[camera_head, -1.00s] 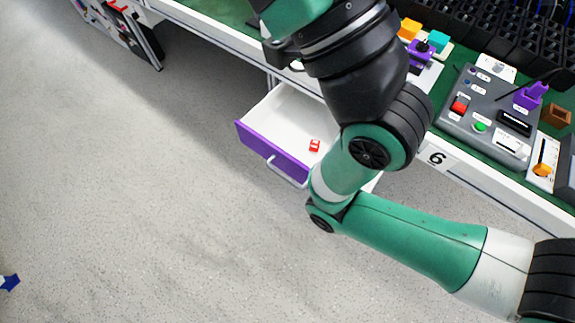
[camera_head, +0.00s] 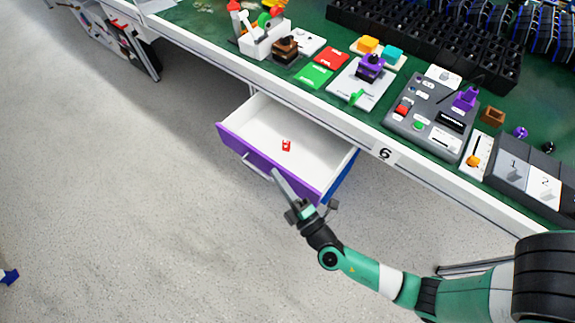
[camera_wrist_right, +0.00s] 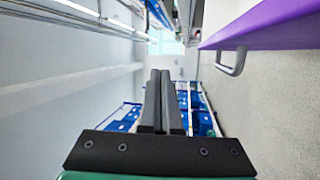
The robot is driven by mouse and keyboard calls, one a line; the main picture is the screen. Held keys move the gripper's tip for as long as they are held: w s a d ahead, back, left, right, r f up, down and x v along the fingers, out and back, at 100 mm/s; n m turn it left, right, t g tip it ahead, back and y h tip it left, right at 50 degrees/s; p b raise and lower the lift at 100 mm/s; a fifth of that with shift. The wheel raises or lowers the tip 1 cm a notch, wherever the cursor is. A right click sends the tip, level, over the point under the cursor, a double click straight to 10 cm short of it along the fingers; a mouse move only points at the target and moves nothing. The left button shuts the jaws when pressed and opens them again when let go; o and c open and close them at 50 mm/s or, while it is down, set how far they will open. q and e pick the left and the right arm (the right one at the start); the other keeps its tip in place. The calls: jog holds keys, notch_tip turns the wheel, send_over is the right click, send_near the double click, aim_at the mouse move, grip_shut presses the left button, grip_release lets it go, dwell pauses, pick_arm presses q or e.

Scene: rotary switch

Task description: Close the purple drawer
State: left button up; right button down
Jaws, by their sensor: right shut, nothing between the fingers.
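The purple drawer (camera_head: 236,146) stands pulled open under the table, with a white inside and a metal bar handle (camera_head: 257,168) on its purple front. A small red item (camera_head: 286,145) lies in it. My right gripper (camera_head: 277,175) is shut and empty, its fingers close to the drawer front just right of the handle; contact cannot be told. In the right wrist view, the fingers (camera_wrist_right: 164,76) are together, with the purple front (camera_wrist_right: 270,25) and handle (camera_wrist_right: 232,63) at the upper right, apart in the picture. My left gripper is not in view.
The table edge (camera_head: 340,128) runs above the drawer. A grey switch panel (camera_head: 432,120), a white bin (camera_head: 266,42) and black racks (camera_head: 420,40) stand on the green tabletop. The floor (camera_head: 130,200) in front of the drawer is clear.

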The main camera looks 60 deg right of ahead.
jog(key=s+f+n+g+y+p, duration=0.1)
jog(key=s+f+n+g+y, duration=0.1)
jog(key=s+f, duration=0.45)
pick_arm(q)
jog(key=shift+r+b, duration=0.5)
pick_arm(e)
jog(key=x, duration=0.9)
jog(key=shift+w+d+r, duration=0.25)
jog(key=shift+w+r, duration=0.05)
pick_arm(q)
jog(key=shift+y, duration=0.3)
